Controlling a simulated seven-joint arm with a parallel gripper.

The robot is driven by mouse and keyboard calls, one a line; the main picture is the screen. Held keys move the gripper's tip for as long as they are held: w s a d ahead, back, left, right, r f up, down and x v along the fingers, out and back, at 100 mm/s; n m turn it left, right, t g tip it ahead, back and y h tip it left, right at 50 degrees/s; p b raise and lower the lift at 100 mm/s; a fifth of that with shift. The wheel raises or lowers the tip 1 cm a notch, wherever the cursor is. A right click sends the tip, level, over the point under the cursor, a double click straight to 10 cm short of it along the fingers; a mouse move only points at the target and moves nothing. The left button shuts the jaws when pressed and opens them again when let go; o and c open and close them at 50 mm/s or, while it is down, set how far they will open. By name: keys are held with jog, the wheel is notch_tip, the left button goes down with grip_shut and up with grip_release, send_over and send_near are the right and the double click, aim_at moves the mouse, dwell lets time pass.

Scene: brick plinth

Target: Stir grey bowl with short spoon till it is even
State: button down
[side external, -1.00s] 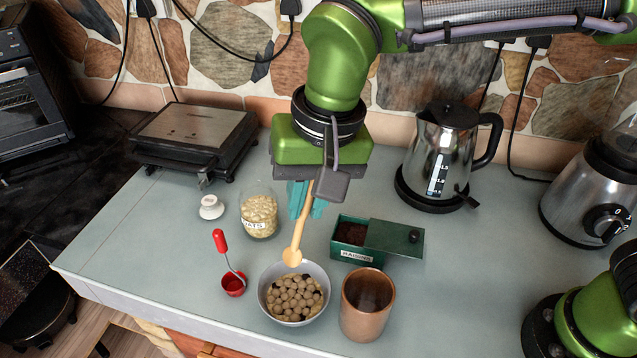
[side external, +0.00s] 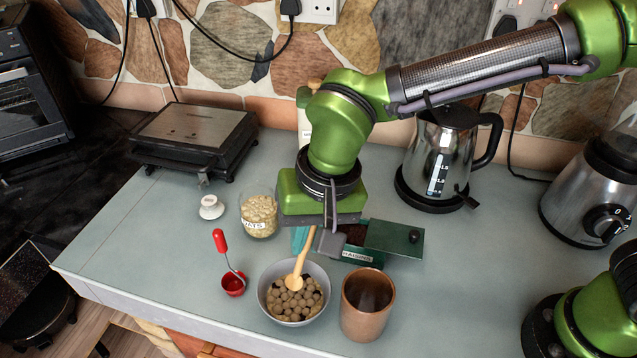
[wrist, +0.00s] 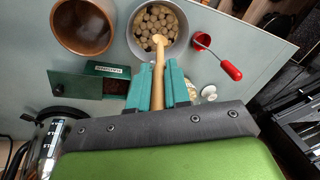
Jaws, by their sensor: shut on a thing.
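The grey bowl (side external: 270,302) stands near the front edge of the counter, holding pale round pieces with a few dark ones among them. My gripper (side external: 303,240) is above and behind the bowl, its teal fingers shut on the handle of the short wooden spoon (side external: 300,265). The spoon slants down, and its head is over the back part of the bowl's contents, at or in their surface. In the wrist view the spoon (wrist: 158,72) runs from between the teal fingers (wrist: 158,88) to the bowl (wrist: 180,53). Whether the head touches the pieces is hard to tell.
A brown cup (side external: 366,315) stands close right of the bowl. A red scoop (side external: 233,283) lies to its left. Behind are the oats jar (side external: 259,215) and the green raisins box (side external: 394,240) with its lid slid partly aside. A kettle (side external: 440,160) stands farther back.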

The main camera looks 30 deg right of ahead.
jog(key=shift+f, duration=1.65)
jog(key=shift+s+d, duration=0.1)
